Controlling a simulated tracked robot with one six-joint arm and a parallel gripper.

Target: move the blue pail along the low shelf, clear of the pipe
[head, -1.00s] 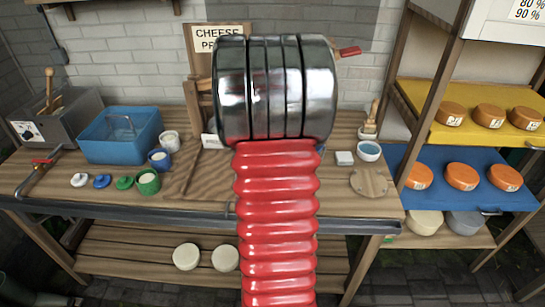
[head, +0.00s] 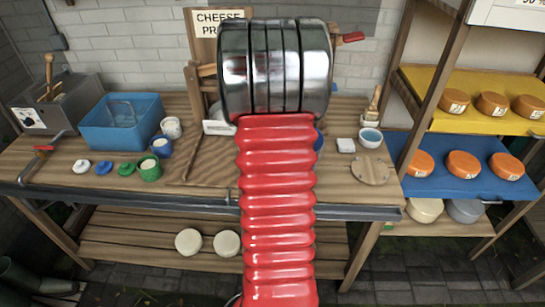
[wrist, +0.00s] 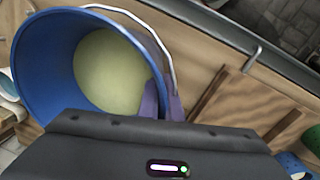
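The blue pail (wrist: 45,65) fills the upper left of the wrist view, with a pale cream content and a thin metal handle. In the head view my red arm hides most of it; only a blue sliver (head: 319,139) shows beside the arm, at worktop level. My gripper (wrist: 162,103) has its two purple fingers close together at the pail's right wall, one inside and one outside, and appears shut on it. The head view hides the fingers. A grey pipe with a red valve handle (head: 37,160) stands at the worktop's left end.
A blue basin (head: 118,125), small pots and lids stand on the left of the worktop (head: 100,190). A pale bowl (head: 370,138), a white block and a round board lie right of my arm. Cream wheels (head: 189,242) sit on the slatted shelf below.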

